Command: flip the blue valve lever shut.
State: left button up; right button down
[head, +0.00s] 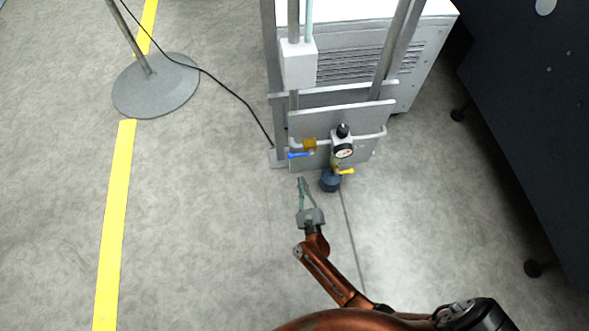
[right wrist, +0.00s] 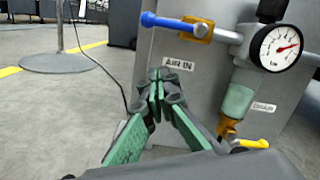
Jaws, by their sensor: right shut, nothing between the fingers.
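The blue valve lever (head: 298,155) points left from a brass valve body (head: 309,144) on the pipe at the front of the machine panel. In the right wrist view the blue lever (right wrist: 165,22) lies roughly level, in line with the white pipe, its rounded end to the left. My right gripper (head: 302,181) is shut and empty, below and in front of the lever in the head view. In the right wrist view its fingertips (right wrist: 159,76) are together below the lever, apart from it, near the AIR IN label (right wrist: 178,64). My left gripper is not in view.
Right of the valve are a pressure gauge (right wrist: 280,46), a filter bowl (right wrist: 237,101) and a yellow drain lever (right wrist: 252,143). A round stand base (head: 155,86) with a black cable is at the left. Open floor lies left of the machine.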

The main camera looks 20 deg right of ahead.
aim_at(301, 154)
jog(key=f+b+x, duration=0.1)
jog(key=b+x, duration=0.2)
jog(key=x, duration=0.7)
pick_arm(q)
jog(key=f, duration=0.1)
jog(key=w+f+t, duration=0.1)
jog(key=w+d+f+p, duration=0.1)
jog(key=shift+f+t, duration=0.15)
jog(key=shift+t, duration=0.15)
pick_arm(e)
jog(key=r, duration=0.1)
jog(key=s+a+r, duration=0.1)
jog(key=r, duration=0.1)
jog(key=a+r, duration=0.1)
jog(key=shift+s+a+r, duration=0.1)
jog(key=shift+s+r, duration=0.1)
jog(key=shift+s, duration=0.05)
jog(key=shift+a, duration=0.1)
